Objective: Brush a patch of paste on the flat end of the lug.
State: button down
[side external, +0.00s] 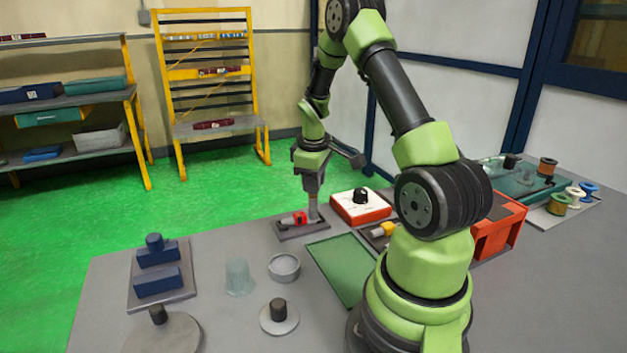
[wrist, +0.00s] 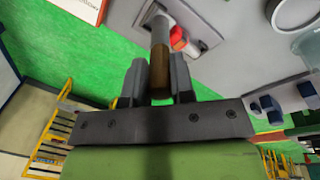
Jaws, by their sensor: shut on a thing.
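My gripper (side external: 313,190) points down over a small dark grey tray (side external: 288,234) near the far edge of the table. It is shut on an upright brush (side external: 313,208), whose lower end comes down at the tray's right part. In the wrist view the brush (wrist: 160,50) shows as a brown and grey rod between my fingers (wrist: 159,80). A red piece (side external: 295,219) lies on the tray just left of the brush, and it also shows in the wrist view (wrist: 179,34). I cannot make out the lug's flat end or any paste.
A red and white box (side external: 352,208) with a black knob stands just right of the tray. A green mat (side external: 341,270), grey bowl (side external: 284,268), clear cup (side external: 238,277) and blue blocks (side external: 157,281) are nearer. Bare table lies left of the tray.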

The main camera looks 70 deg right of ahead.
jog(key=shift+w+d, duration=0.1)
jog(key=shift+d, duration=0.05)
dwell(1.3)
jog(key=shift+a, duration=0.2)
jog(key=shift+d+f, duration=0.1)
jog(key=shift+d, duration=0.15)
jog(key=shift+a, duration=0.25)
jog(key=shift+d, duration=0.15)
dwell(0.4)
jog(key=shift+d, duration=0.1)
dwell(0.4)
